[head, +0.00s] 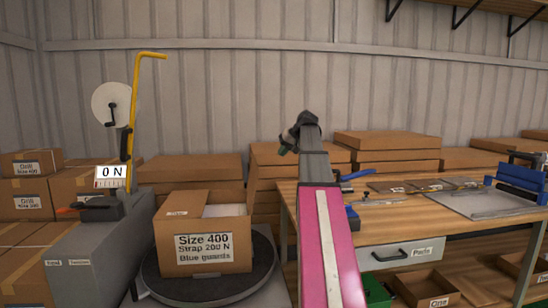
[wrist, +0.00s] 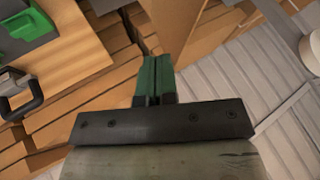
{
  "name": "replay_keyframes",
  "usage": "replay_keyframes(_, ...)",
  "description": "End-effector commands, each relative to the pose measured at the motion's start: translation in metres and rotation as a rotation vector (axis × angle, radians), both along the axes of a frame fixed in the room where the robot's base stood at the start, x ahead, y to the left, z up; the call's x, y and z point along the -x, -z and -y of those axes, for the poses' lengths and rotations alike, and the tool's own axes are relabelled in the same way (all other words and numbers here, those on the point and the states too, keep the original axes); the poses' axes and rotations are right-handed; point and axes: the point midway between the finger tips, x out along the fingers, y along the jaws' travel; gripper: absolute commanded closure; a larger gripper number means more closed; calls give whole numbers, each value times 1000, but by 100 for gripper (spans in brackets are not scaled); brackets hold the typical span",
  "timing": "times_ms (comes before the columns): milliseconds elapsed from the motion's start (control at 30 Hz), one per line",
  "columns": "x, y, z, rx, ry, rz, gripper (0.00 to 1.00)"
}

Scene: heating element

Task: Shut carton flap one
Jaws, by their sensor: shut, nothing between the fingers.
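The carton (head: 203,265) is a brown box labelled "Size 400, Strap 200 N, Blue guards". It sits on a dark round turntable (head: 255,272) and its top is open, with something pale (head: 225,210) inside. I cannot tell which flap is flap one. My gripper (head: 284,150) is raised to the right of the carton and well above it, apart from it. In the wrist view my gripper's green fingers (wrist: 154,62) are together with nothing between them. The carton cannot be made out in the wrist view.
A grey machine (head: 80,255) with a yellow bent bar (head: 133,110) and a "0 N" display (head: 111,171) stands left of the turntable. A wooden workbench (head: 400,222) with tools stands at the right. Flat brown cartons (head: 190,168) are stacked behind.

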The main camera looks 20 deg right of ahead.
Motion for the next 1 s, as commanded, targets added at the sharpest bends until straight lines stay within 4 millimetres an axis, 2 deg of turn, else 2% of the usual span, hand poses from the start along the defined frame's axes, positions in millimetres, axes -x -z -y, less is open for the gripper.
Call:
replay_keyframes(500,-46,72,-39,0,-1,-2,100)
replay_keyframes(700,-50,63,-65,1,0,0,100)
replay_keyframes(1000,-52,61,-75,2,1,0,100)
